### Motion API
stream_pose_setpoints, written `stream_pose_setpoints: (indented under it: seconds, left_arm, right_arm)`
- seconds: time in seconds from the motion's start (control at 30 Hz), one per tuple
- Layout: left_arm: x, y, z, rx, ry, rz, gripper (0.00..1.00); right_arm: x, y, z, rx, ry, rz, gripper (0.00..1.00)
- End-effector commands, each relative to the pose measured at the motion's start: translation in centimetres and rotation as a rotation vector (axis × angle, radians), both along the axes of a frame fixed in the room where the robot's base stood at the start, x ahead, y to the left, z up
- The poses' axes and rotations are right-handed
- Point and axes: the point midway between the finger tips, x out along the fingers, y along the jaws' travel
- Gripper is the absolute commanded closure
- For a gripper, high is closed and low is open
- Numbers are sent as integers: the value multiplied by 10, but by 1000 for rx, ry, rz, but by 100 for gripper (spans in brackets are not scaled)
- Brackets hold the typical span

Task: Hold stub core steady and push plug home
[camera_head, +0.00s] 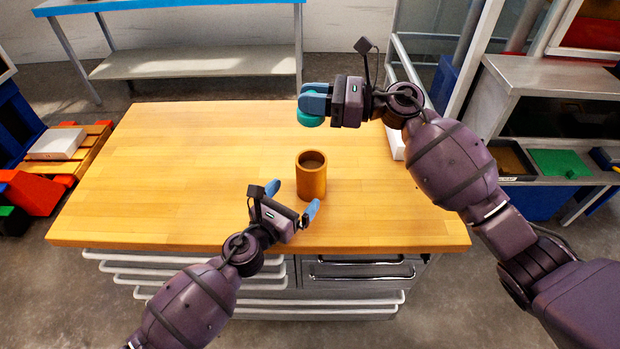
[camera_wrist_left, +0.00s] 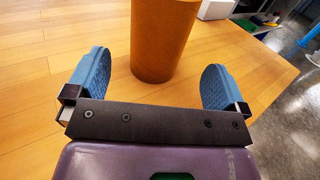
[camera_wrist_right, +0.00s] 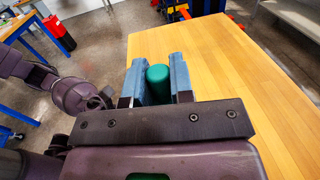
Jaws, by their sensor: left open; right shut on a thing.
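The stub core (camera_head: 312,181) is an orange-brown upright cylinder with a dark hollow top, standing on the wooden bench. My left gripper (camera_head: 293,198) is open, low beside the core at its front left. In the left wrist view the core (camera_wrist_left: 163,40) stands beyond and between the two blue fingers (camera_wrist_left: 158,85), with a gap on each side. The green plug (camera_head: 311,121) is held in my right gripper (camera_head: 312,104), above the bench and behind the core. In the right wrist view the plug (camera_wrist_right: 158,82) sits between both fingers.
The wooden bench top (camera_head: 180,170) is broadly clear. A small white object (camera_head: 394,142) is at its right edge, partly behind my right arm. A metal shelf unit with a green tray (camera_head: 559,163) stands to the right.

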Motion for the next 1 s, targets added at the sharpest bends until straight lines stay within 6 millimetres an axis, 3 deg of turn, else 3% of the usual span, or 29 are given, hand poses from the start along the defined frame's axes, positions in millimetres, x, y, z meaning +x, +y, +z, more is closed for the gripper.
stream_pose_setpoints:
  seconds: [0.13, 0.63, 1.0]
  left_arm:
    - [-2, 2, -11, -2, 10, 6, 0]
    - [53, -33, -9, 0, 4, 3, 0]
    - [62, -39, -9, 2, 3, 2, 0]
  right_arm:
    - [0, 0, 0, 0, 0, 0, 100]
    - [0, 0, 0, 0, 0, 0, 100]
    - [0, 0, 0, 0, 0, 0, 100]
